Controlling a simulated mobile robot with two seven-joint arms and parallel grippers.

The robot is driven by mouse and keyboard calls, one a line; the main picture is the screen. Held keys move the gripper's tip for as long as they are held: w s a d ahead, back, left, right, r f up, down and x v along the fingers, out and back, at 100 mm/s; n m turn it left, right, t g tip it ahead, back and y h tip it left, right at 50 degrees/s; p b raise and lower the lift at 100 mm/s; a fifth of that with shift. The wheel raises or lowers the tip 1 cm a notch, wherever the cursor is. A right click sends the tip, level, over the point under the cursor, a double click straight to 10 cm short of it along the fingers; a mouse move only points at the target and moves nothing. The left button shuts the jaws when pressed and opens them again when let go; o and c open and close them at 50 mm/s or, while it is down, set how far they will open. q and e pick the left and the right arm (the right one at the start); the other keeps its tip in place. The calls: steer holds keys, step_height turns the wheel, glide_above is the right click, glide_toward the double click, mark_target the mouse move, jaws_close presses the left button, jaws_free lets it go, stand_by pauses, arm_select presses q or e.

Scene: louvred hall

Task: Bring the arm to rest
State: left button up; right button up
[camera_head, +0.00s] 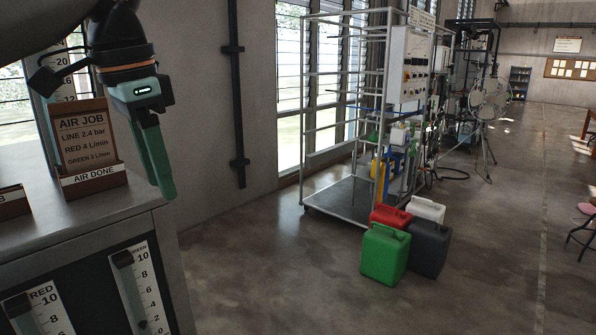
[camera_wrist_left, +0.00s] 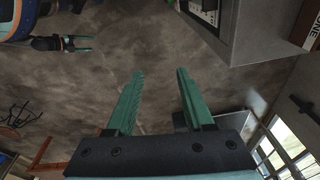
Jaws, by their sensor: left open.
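My left gripper (camera_head: 162,190) hangs at the left of the head view, fingers pointing down, above and in front of the cabinet top (camera_head: 60,215). In the left wrist view its two teal fingers (camera_wrist_left: 160,78) stand apart with nothing between them, only floor beyond. My right gripper (camera_wrist_left: 82,43) shows small at the upper left of the left wrist view; its two teal fingers look apart and empty.
An "AIR JOB" board (camera_head: 85,135) in an "AIR DONE" holder stands on the cabinet, close beside the left gripper. Red and green gauges (camera_head: 140,290) are on its front. Red, green, white and dark jerrycans (camera_head: 385,255) stand by a wheeled rack (camera_head: 340,200). Floor at right is largely clear.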

arm_select(q)
steer(key=w+d+f+m, duration=0.1)
steer(key=w+d+f, duration=0.15)
steer(key=f, duration=0.45)
steer(key=w+d+f+m, duration=0.1)
steer(key=w+d+f, duration=0.1)
steer(key=d+f, duration=0.35)
steer(key=s+d+f+t+h, duration=0.1)
steer(key=s+d+f+h, duration=0.15)
steer(key=d+f, duration=0.55)
steer(key=s+d+f+n+h, duration=0.1)
steer(key=d+f+h, duration=0.2)
steer(key=f, duration=0.9)
steer(key=s+d+f+t+h, duration=0.1)
steer(key=s+d+f+h, duration=0.15)
steer(key=d+f, duration=0.55)
steer(key=s+a+f+n+t+y, duration=0.3)
steer(key=s+a+f, duration=0.5)
steer(key=a, duration=0.4)
steer(key=s+a+f+n+t+y, duration=0.2)
steer(key=s+a+f+n, duration=0.3)
steer(key=s+a+f, duration=0.4)
steer(key=a+f+y, duration=0.1)
steer(key=a+f, duration=0.1)
steer(key=a, duration=0.1)
steer(key=shift+a+f+t, duration=0.2)
steer(key=shift+a+t, duration=0.1)
steer(key=shift+t, duration=0.1)
